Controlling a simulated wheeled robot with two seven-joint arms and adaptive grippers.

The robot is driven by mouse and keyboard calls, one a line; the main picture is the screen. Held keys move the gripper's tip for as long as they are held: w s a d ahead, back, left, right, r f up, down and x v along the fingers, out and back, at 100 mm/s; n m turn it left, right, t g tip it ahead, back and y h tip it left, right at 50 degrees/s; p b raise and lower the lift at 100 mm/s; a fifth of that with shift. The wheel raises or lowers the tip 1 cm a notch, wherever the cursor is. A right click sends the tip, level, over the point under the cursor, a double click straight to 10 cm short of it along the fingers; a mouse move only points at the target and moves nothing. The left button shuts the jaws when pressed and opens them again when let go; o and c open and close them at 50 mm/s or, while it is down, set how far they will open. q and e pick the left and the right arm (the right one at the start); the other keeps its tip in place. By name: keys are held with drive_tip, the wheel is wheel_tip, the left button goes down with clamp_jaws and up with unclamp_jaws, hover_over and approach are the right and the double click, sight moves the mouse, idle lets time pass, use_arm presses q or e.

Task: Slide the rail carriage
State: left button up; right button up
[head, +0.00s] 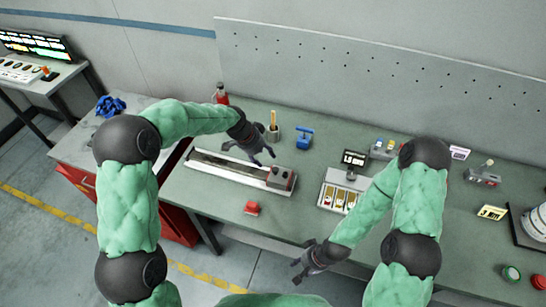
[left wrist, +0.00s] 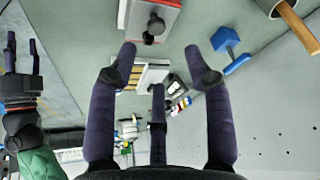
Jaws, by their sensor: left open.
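The rail (head: 225,170) is a long pale bar with a dark slot on the left part of the green-grey bench. The rail carriage (head: 281,178), a grey block with a dark knob, sits at its right end. In the left wrist view the carriage (left wrist: 158,4) is at the top edge, partly cut off, its knob beyond the fingertips. My left gripper (head: 262,157) is open and empty, above the rail just left of and behind the carriage; its spread fingers show in the left wrist view (left wrist: 160,60). My right gripper (head: 300,270) is open and empty at the bench's front edge, away from the rail.
A blue tool (head: 304,138) and a cup with a wooden stick (head: 273,134) stand behind the rail. A red bottle (head: 221,94) stands at the back left.

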sight(274, 170)
use_arm(q)
drive_tip(key=x, duration=1)
drive_tip(key=shift+s+d+f, duration=0.15)
drive_tip(key=shift+s+f, duration=0.1)
clamp_jaws()
